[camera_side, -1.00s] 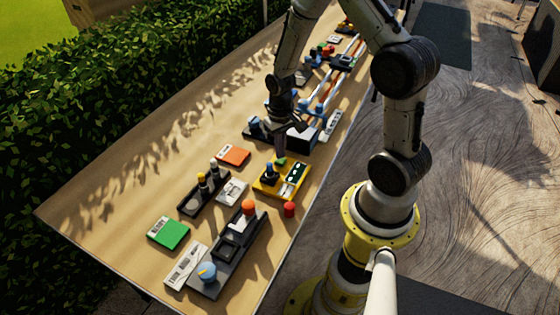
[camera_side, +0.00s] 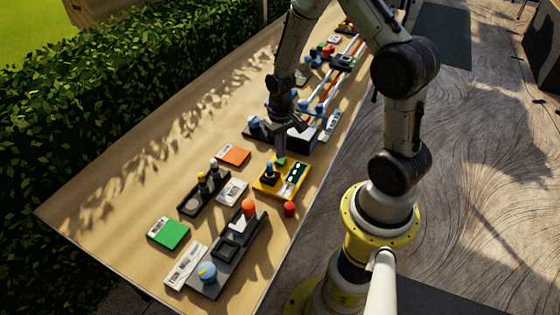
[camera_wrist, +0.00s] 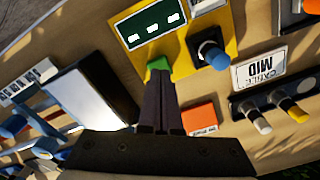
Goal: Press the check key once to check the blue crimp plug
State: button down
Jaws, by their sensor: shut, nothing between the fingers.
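The yellow tester (camera_side: 263,187) stands on the table in the side view, and it also shows at the top of the wrist view (camera_wrist: 228,18). The green check key (camera_wrist: 157,64) is at its edge. My gripper (camera_wrist: 159,80) is shut and empty, with its fingertips right at the key; they hide part of it, and I cannot tell whether the key is pressed down. The blue crimp plug (camera_wrist: 214,56) stands upright in the tester beside the key. It also shows in the side view (camera_side: 269,170). The dark green panel (camera_wrist: 150,24) shows several white marks.
An orange card (camera_side: 233,155) and a rack with plugs (camera_side: 190,203) lie left of the tester. A red round button (camera_side: 289,208) is near the table's front edge. A dark box with a pale top (camera_wrist: 95,100) is close beside my gripper.

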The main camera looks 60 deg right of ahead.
jog(key=shift+f, duration=0.8)
dwell(0.4)
jog(key=shift+r, duration=3.5)
jog(key=shift+w+a+r, duration=0.1)
jog(key=shift+w+a, duration=0.05)
jog(key=a+r+n+t, duration=0.15)
jog(key=a+r, duration=0.25)
jog(key=r, duration=0.4)
jog(key=a+r+n+t, duration=0.1)
jog(key=a+r+t, duration=0.2)
jog(key=r, duration=0.6)
jog(key=s+a+r+n, duration=0.1)
jog(key=s+a+r, duration=0.1)
jog(key=s, duration=0.5)
jog(key=s+a+r+n+t, duration=0.1)
jog(key=s+a+r+n, duration=0.1)
jog(key=s, duration=0.5)
jog(key=shift+s+a, duration=0.25)
jog(key=shift+a, duration=0.5)
